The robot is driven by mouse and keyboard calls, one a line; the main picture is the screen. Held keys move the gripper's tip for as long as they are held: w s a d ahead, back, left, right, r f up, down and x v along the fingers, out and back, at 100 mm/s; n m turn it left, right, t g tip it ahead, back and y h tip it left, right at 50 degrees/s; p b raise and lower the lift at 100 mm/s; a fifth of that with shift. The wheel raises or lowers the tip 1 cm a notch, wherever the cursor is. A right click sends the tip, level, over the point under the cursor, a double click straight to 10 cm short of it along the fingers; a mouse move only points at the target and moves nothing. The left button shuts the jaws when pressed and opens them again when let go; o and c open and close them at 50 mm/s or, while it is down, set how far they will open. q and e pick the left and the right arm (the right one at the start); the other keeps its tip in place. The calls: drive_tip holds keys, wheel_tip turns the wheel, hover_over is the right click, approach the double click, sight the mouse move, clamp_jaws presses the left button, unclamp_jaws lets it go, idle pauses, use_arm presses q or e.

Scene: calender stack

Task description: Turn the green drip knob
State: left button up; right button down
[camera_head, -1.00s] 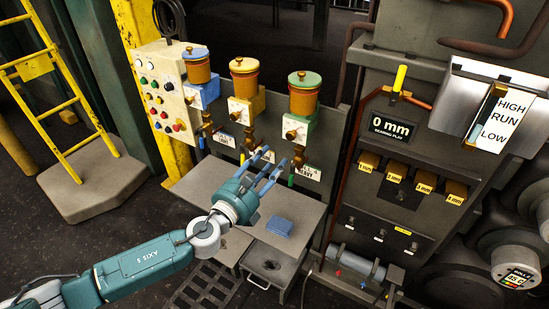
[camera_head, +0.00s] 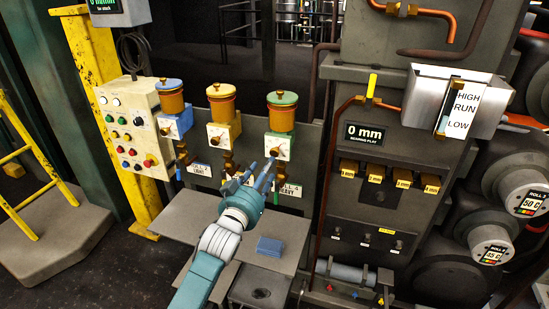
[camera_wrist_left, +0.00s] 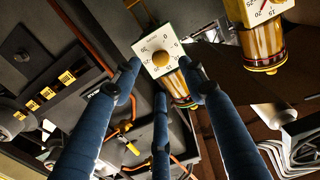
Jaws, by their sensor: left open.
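The green drip unit (camera_head: 282,110) is the rightmost of three, with a green lid and an amber cup. Its white dial plate with a round brass knob (camera_head: 275,151) faces me. My left gripper (camera_head: 256,172) is in front of and slightly below this dial, three blue fingers spread and empty. In the left wrist view, which looks upside down, the brass knob (camera_wrist_left: 160,58) shows beyond and between the fingertips (camera_wrist_left: 160,74). I see no clear contact. The dial scale is partly covered by the fingers. My right gripper is not in view.
The yellow drip unit (camera_head: 221,115) and blue drip unit (camera_head: 172,110) stand to the left. The machine's 0 mm display (camera_head: 365,134) and brass blocks (camera_head: 349,168) are to the right.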

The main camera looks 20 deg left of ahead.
sight(274, 155)
use_arm(q)
drive_tip(key=w, duration=0.3)
drive_tip(key=shift+w+r, duration=0.1)
drive_tip(key=shift+w, duration=0.3)
drive_tip(key=w+p, duration=0.1)
drive_tip(key=w, duration=0.2)
drive_tip(key=shift+d, duration=0.1)
drive_tip(key=shift+w, duration=0.3)
drive_tip(key=shift+c, duration=0.5)
drive_tip(key=c, duration=0.9)
clamp_jaws()
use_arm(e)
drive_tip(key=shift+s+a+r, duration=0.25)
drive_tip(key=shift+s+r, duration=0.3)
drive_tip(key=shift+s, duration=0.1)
